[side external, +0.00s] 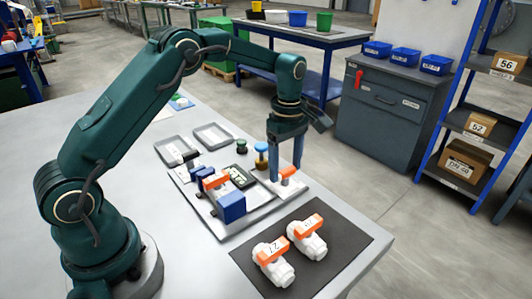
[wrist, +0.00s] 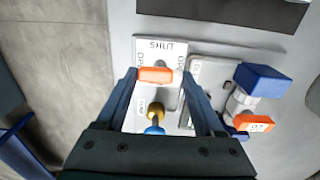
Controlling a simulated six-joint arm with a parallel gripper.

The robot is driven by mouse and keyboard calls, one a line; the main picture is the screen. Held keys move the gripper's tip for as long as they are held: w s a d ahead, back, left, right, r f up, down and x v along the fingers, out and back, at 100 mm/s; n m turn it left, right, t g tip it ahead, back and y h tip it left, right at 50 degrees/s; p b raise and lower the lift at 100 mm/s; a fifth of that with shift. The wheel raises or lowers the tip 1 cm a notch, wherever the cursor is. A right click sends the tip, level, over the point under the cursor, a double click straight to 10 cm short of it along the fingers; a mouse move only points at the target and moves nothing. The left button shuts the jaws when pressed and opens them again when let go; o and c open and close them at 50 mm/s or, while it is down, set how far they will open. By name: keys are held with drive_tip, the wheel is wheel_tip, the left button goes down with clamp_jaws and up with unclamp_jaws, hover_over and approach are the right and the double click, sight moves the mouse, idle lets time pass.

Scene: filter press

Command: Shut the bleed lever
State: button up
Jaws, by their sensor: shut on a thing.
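The orange bleed lever (side external: 288,171) sits on a white plate at the right end of the grey tray. It also shows in the wrist view (wrist: 155,75), lying crosswise between my fingertips. The white plate (wrist: 160,46) carries a SHUT label, upside down in this view, and OPEN labels at both sides. My gripper (side external: 286,174) points straight down over the plate and is shut on the lever. In the wrist view my gripper (wrist: 160,77) has one finger at each end of the lever. The lever's pivot is hidden.
A blue knob on a yellow stem (side external: 261,150) stands close behind my gripper. A blue block (side external: 231,207) and another orange handle (side external: 215,182) stand on the tray to the left. White valves (side external: 307,242) with orange handles lie on a dark mat (side external: 345,238) in front.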

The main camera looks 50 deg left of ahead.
sight(286, 171)
drive_tip(key=m, duration=0.4)
drive_tip(key=shift+m, duration=0.4)
drive_tip(key=m, duration=0.9)
drive_tip(key=shift+m, duration=2.1)
drive_tip(key=shift+r, duration=0.1)
drive_tip(key=o, duration=1.4)
drive_tip(key=shift+r, duration=2.55)
